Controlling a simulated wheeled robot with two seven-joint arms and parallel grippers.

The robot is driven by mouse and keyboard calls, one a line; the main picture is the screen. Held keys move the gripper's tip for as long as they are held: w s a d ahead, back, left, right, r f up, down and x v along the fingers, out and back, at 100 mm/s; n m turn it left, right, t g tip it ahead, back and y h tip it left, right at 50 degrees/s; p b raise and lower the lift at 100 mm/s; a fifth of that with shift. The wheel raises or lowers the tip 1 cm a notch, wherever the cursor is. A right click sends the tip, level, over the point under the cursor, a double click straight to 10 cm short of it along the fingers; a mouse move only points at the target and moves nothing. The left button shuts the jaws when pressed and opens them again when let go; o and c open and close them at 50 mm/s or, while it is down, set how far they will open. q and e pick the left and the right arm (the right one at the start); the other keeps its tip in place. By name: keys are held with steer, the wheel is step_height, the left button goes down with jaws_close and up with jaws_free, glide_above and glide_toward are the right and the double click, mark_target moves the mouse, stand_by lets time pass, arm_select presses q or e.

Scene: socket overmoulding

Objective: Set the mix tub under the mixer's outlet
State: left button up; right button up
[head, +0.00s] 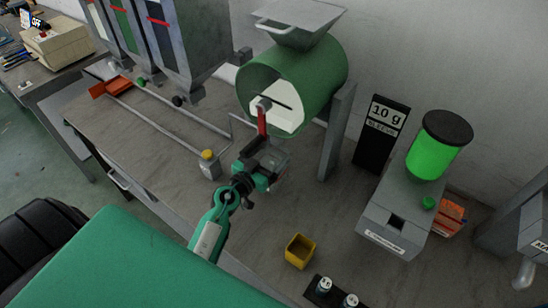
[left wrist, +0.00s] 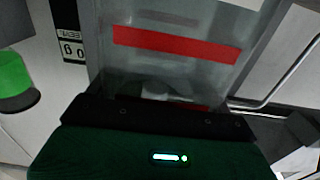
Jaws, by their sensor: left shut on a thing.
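The mix tub (head: 275,163) is a see-through grey container in the head view. It also shows large in the left wrist view (left wrist: 170,70), with a red band across it. My left gripper (head: 262,164) is shut on it and hides part of it. The mixer (head: 312,72) is a green drum with a grey hopper on top and a pale front face. A red piece (head: 262,118) hangs at that face, just above the tub and gripper. I cannot tell how exactly the tub lines up with the outlet, or whether it touches the bench. My right gripper is out of view.
A yellow cup (head: 300,251) stands on the bench in front. To the right are a grey dispenser (head: 393,218) with a green cylinder (head: 437,150) and a black "10 g" sign (head: 381,135). Grey silos (head: 187,38) stand back left. A grey post (head: 337,130) stands right of the tub.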

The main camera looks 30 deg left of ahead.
mark_target(277, 156)
arm_select(q)
steer(key=shift+w+d, duration=0.2)
steer(key=shift+w, duration=1.05)
step_height(277, 156, down, 3)
steer(key=shift+r+b, duration=0.15)
steer(key=shift+b, duration=0.85)
steer(key=shift+f+b, duration=0.3)
steer(key=shift+f, duration=0.2)
steer(key=shift+r, duration=0.1)
steer(key=shift+f, duration=0.25)
steer(key=o, duration=1.3)
steer(key=shift+c, duration=0.2)
